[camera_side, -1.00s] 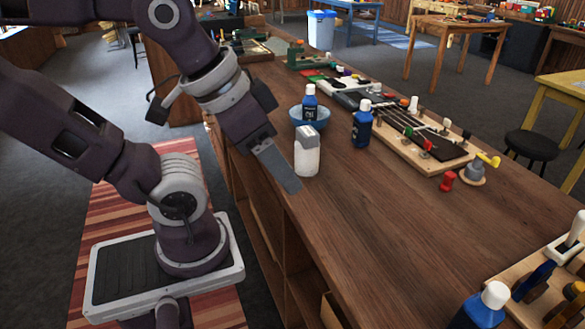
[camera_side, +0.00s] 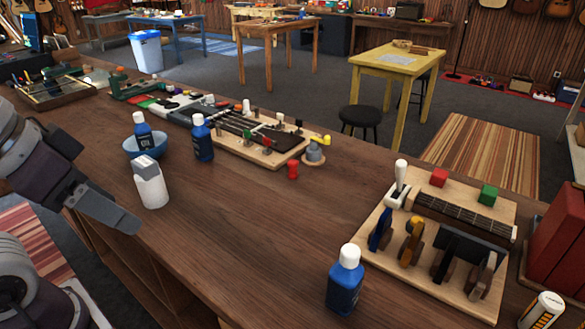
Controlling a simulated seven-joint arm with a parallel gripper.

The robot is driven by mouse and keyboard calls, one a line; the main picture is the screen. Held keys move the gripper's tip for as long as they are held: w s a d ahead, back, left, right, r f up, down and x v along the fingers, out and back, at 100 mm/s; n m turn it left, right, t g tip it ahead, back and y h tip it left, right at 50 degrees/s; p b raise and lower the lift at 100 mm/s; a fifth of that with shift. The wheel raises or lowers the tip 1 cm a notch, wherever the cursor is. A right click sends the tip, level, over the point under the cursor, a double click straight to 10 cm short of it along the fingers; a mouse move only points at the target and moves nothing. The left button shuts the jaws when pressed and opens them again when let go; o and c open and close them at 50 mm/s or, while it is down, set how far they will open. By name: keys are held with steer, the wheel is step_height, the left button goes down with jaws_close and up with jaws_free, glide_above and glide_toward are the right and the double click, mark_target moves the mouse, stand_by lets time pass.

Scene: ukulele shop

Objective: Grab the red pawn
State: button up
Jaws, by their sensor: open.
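The red pawn (camera_side: 292,170) stands upright on the wooden bench, just in front of a grey knob-like piece with a yellow top (camera_side: 315,152). It is small and nothing covers it. My gripper (camera_side: 112,212) is at the left, over the near left edge of the bench. It is far to the left of the pawn and apart from it. Its fingers show edge-on, and I see nothing held in them.
A white bottle (camera_side: 151,183) stands close to my gripper. Behind it are a blue bowl (camera_side: 133,148) and a blue bottle (camera_side: 202,140). A board with strings (camera_side: 270,158) lies behind the pawn. Another blue bottle (camera_side: 345,284) and a tool board (camera_side: 372,262) are at right. The bench middle is clear.

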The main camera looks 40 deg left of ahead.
steer(key=shift+c, duration=0.7)
steer(key=w+a+r+t+y, duration=0.1)
steer(key=w+a, duration=0.2)
steer(key=w, duration=0.4)
steer(key=w+a+t+y, duration=0.1)
steer(key=w+a, duration=0.1)
steer(key=w, duration=0.5)
steer(key=m+t+h, duration=0.4)
glide_above(290, 163)
steer(key=s+a, duration=0.4)
steer(key=s, duration=0.3)
step_height(290, 163, down, 11)
steer(key=f+h, duration=0.1)
steer(key=w+d+f+h, duration=0.1)
steer(key=f, duration=0.1)
steer(key=w+d+f, duration=0.1)
steer(key=shift+f+h, duration=0.2)
steer(key=shift+h, duration=0.2)
steer(key=shift+m, duration=0.3)
steer(key=x, duration=0.6)
steer(key=shift+w+d+r, duration=0.1)
steer(key=shift+w+d, duration=0.05)
steer(key=shift+w, duration=0.35)
jaws_close()
